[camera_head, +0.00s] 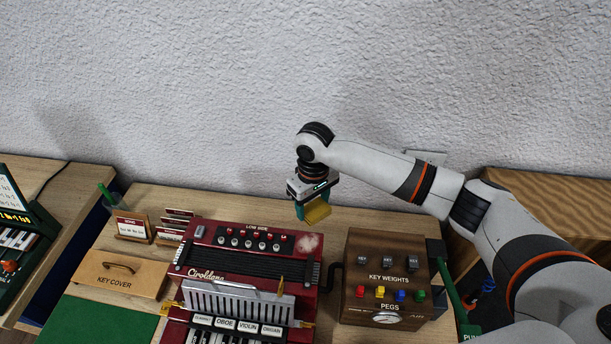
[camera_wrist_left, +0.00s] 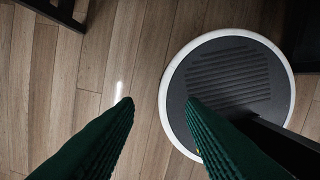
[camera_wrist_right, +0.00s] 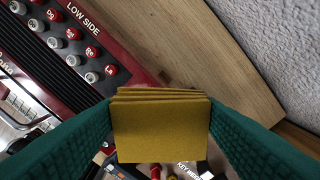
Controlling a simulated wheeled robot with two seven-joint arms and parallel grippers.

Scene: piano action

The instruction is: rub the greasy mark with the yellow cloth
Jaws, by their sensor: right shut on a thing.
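The yellow cloth (camera_head: 317,211) is folded in layers. My right gripper (camera_head: 312,206) is shut on it and holds it in the air above the right end of the red accordion-like instrument (camera_head: 222,262). In the right wrist view the cloth (camera_wrist_right: 160,128) sits between the two green fingers. A pale smudge, the greasy mark (camera_head: 309,243), shows on the red top at the instrument's upper right corner, just below the cloth in the head view. My left gripper (camera_wrist_left: 160,105) shows only in the left wrist view, with its fingers apart and nothing between them, over the floor.
A wooden box (camera_head: 386,280) labelled key weights and pegs stands right of the instrument. A key cover (camera_head: 122,273) and small cards (camera_head: 132,226) stand to the left. Bare tabletop (camera_head: 250,212) lies behind the instrument, before the white wall (camera_head: 200,80).

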